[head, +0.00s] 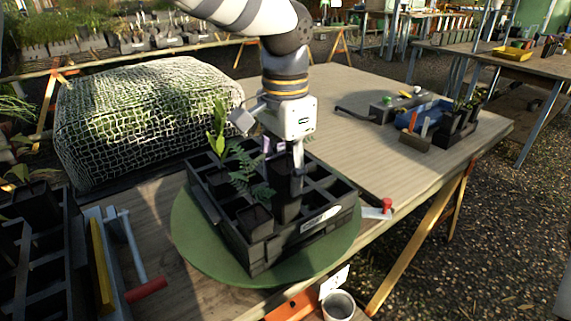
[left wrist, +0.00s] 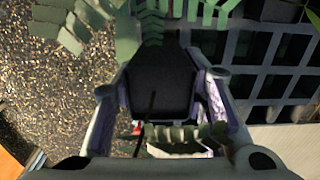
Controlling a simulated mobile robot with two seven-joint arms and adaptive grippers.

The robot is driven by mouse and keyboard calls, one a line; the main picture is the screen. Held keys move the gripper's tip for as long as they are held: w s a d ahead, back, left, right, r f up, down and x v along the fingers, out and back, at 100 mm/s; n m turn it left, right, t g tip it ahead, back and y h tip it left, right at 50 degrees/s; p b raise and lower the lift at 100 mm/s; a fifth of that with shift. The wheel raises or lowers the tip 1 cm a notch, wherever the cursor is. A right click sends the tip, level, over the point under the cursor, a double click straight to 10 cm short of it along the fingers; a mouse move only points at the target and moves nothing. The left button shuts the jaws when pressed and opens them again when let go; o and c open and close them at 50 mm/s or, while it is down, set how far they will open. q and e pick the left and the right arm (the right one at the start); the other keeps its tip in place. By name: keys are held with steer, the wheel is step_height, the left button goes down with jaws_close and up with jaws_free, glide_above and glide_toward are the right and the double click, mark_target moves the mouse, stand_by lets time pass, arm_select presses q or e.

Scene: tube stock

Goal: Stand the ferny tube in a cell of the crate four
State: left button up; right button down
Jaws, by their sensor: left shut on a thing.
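The crate (head: 262,255) is a dark, many-celled box on a round green mat (head: 205,258), with a pale label on its front right side. Fern fronds (head: 247,178) also show left of the gripper in the head view. I cannot tell whether the tube's foot is inside a cell. My right gripper is not in view.
A broad-leafed plant (head: 218,130) stands at the crate's back left; another dark tube (head: 254,219) stands at the front. A net-covered bale (head: 140,120) is behind left. A red-handled tool (head: 378,210) lies right of the mat. The table's back middle (head: 335,95) is clear.

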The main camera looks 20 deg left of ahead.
mark_target(285, 215)
arm_select(q)
steer(key=shift+f, duration=3.5)
steer(key=shift+s+f, duration=0.1)
steer(key=shift+f, duration=0.2)
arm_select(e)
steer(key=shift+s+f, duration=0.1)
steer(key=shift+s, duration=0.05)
arm_select(q)
steer(key=shift+s+f, duration=0.1)
steer(key=shift+f, duration=0.15)
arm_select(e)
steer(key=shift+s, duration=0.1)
arm_select(q)
steer(key=shift+s+f, duration=0.1)
steer(key=shift+f, duration=0.35)
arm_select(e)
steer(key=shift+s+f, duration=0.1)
arm_select(q)
steer(key=o, duration=1.4)
steer(key=shift+w, duration=0.2)
steer(key=shift+r, duration=0.35)
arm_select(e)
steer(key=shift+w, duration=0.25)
arm_select(q)
steer(key=shift+r, duration=0.2)
